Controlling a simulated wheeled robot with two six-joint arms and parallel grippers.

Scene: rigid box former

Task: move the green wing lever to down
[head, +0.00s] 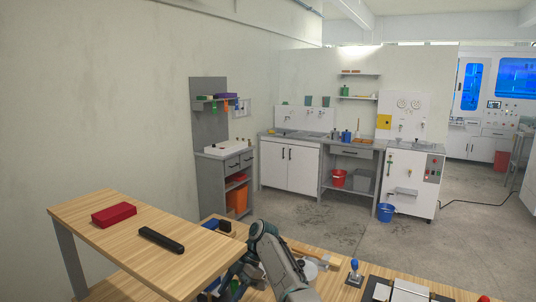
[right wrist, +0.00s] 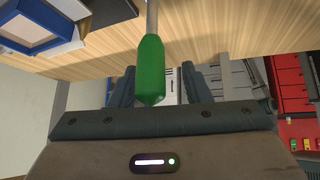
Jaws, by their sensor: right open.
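In the right wrist view, the green wing lever (right wrist: 151,70) shows as a green grip on a thin metal rod. The rod comes in from the top edge and the grip's end points towards my gripper's palm. My right gripper (right wrist: 157,67) is open, with one dark finger on each side of the green grip in the picture. Gaps show on both sides, so it is not clamped. The lever's pivot is out of frame. I cannot make out the lever or the right gripper's jaws in the head view. My left gripper is not in view.
In the head view, a wooden table carries a red box (head: 114,215) and a black bar (head: 161,240). A blue-knobbed stick (head: 354,272) stands on the nearer bench. In the right wrist view, a blue-edged tray (right wrist: 35,22) lies top left and red equipment (right wrist: 290,85) stands right.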

